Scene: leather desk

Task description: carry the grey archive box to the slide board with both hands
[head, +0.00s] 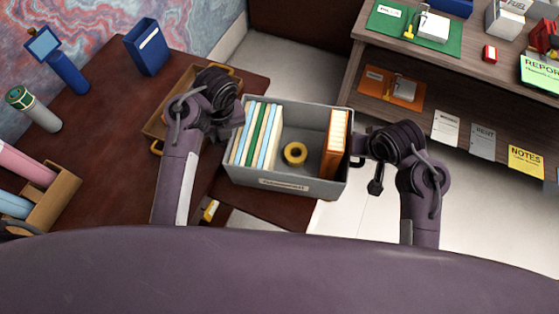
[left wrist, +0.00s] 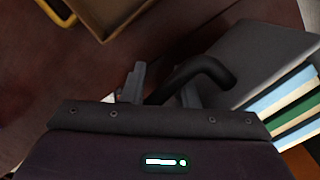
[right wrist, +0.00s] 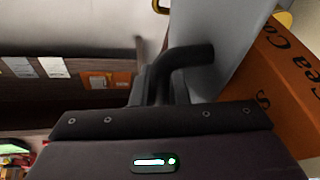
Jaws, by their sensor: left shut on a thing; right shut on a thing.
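The grey archive box (head: 268,184) is in the middle of the head view, its right part past the dark desk's edge. It holds several upright folders (head: 258,135) at left, a yellow tape roll (head: 295,153) and an orange box (head: 335,143) at right. My left gripper (head: 240,120) is shut on its left black handle (left wrist: 205,70). My right gripper (head: 358,152) is shut on its right black handle (right wrist: 186,56). The box looks about level. Its underside is hidden, and I cannot tell for sure which surface is the slide board.
The reddish-brown desk (head: 110,185) carries a brown tray (head: 158,127) beside my left arm, a blue bin (head: 147,47) and a cylinder (head: 33,108). A wooden shelf unit (head: 345,95) stands at right with green and orange mats. Pale floor lies between.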

